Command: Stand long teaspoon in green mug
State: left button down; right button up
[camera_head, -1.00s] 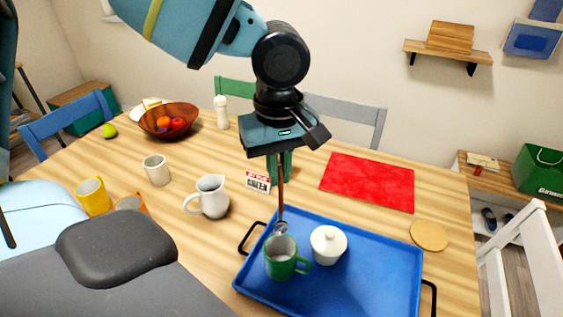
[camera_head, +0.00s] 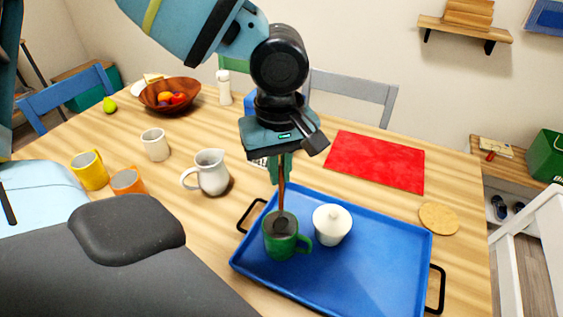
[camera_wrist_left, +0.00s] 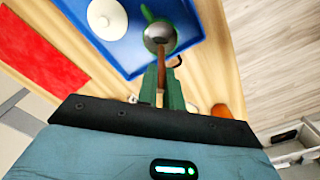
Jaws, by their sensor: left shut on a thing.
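The green mug (camera_head: 284,243) stands upright on the blue tray (camera_head: 350,275), near its left side, with its handle to the right. My left gripper (camera_head: 281,170) is above the mug, pointing down, and is shut on the long teaspoon (camera_head: 282,198). The spoon hangs upright, handle up and bowl down. Its bowl overlaps the mug's mouth in the head view; how deep it sits is hard to tell. My right gripper is not in view.
A white lidded pot (camera_head: 332,226) stands on the tray just right of the mug. A white jug (camera_head: 210,174) stands on the table left of the tray. A red mat (camera_head: 375,161) lies behind it and a cork coaster (camera_head: 438,218) to the right.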

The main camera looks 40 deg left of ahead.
pick_arm(q)
jog(key=shift+f+b, duration=0.65)
jog(key=shift+f, duration=0.65)
jog(key=c, duration=1.5)
grip_release()
jog(key=shift+o, duration=0.2)
jog(key=shift+r, duration=0.1)
notch_tip(320, 180, up, 7)
jog(key=shift+f+p, duration=0.15)
jog(key=shift+p, duration=0.25)
jog(key=shift+r, duration=0.5)
